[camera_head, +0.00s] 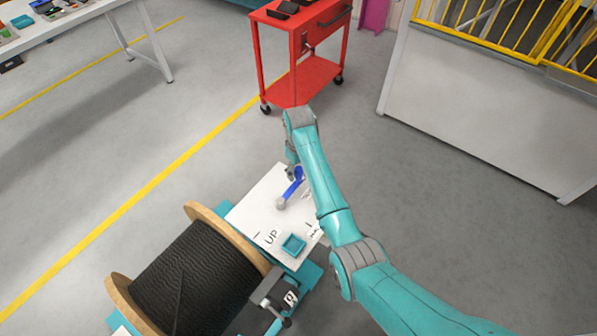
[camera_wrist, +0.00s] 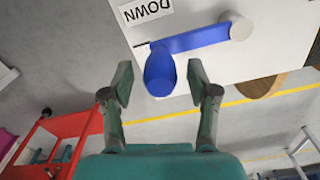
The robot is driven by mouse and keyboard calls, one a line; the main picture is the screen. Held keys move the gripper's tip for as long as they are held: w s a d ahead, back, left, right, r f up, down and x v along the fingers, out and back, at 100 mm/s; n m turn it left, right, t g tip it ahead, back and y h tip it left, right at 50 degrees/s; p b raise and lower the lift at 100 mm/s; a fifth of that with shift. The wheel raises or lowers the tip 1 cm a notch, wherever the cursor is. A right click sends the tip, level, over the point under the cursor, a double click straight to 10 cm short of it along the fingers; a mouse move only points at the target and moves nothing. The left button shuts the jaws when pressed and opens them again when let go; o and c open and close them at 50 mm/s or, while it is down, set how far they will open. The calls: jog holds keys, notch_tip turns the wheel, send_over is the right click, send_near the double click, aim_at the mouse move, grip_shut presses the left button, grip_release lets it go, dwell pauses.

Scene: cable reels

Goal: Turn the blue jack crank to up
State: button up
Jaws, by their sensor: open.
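The blue jack crank (camera_head: 292,187) is on a white plate (camera_head: 262,203). Its grey hub (camera_head: 281,203) is on the plate, and the arm points away from the printed UP mark (camera_head: 271,237). In the wrist view the crank arm (camera_wrist: 192,38) lies beside a DOWN label (camera_wrist: 146,10), and its rounded blue handle (camera_wrist: 160,73) sticks out towards me. My gripper (camera_wrist: 160,80) is open, with one finger on each side of the handle in the picture and visible gaps on both sides. In the head view my gripper (camera_head: 291,170) is partly hidden by my arm.
A black cable reel (camera_head: 195,275) with wooden flanges stands beside the plate. A small teal square tray (camera_head: 293,245) sits on the plate. A red cart (camera_head: 300,60), a grey yellow-railed platform (camera_head: 480,110) and a white table (camera_head: 60,30) stand farther off. Open floor lies between.

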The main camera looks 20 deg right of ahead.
jog(key=shift+f, duration=0.7)
grip_shut()
